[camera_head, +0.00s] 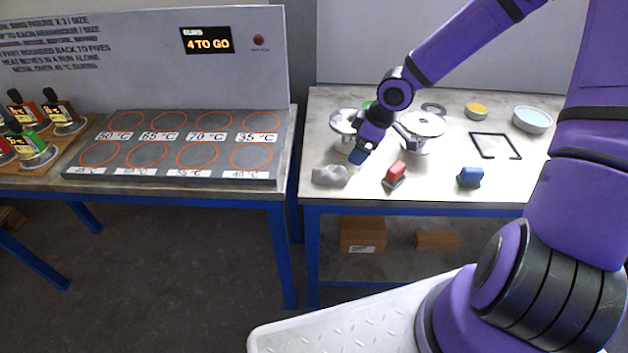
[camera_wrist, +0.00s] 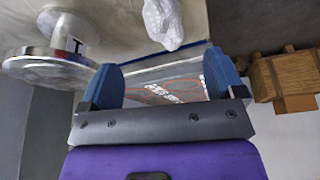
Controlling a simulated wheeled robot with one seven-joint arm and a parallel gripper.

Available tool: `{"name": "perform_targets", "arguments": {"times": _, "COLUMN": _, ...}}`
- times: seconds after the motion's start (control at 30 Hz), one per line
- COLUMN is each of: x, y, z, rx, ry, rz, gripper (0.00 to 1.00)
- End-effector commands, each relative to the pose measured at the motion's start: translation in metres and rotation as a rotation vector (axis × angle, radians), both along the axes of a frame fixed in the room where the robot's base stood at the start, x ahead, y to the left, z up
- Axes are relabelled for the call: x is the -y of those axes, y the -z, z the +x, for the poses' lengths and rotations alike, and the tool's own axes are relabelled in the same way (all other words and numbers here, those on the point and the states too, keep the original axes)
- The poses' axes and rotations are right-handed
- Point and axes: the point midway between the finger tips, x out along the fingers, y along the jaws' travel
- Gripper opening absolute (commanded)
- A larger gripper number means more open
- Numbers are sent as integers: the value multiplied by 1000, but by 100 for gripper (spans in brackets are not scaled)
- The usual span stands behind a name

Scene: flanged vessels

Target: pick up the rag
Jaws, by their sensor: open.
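The rag (camera_head: 330,175) is a crumpled pale grey-white lump near the front left edge of the right table. In the wrist view the rag (camera_wrist: 163,22) shows at the top, beyond the fingers and apart from them. My gripper (camera_head: 359,157) is above the table, up and to the right of the rag in the head view. In the wrist view my gripper (camera_wrist: 165,85) has its two blue fingers spread, with nothing between them.
Flanged vessels (camera_head: 422,124) stand behind my gripper; one (camera_wrist: 50,65) shows in the wrist view. A red block (camera_head: 396,171) and a blue block (camera_head: 470,177) lie right of the rag. A black frame (camera_head: 496,146) and white bowl (camera_head: 532,120) stand farther right. The left bench holds a marked plate (camera_head: 120,173).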

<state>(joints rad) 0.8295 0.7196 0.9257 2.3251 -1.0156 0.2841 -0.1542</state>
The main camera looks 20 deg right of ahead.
Motion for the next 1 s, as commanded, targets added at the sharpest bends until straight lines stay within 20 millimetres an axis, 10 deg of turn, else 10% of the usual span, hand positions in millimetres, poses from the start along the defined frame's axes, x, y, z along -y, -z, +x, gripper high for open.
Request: {"name": "perform_targets", "arguments": {"times": 1.0, "x": -27, "y": 56, "z": 17, "rx": 24, "ry": -26, "rz": 63, "gripper": 88}}
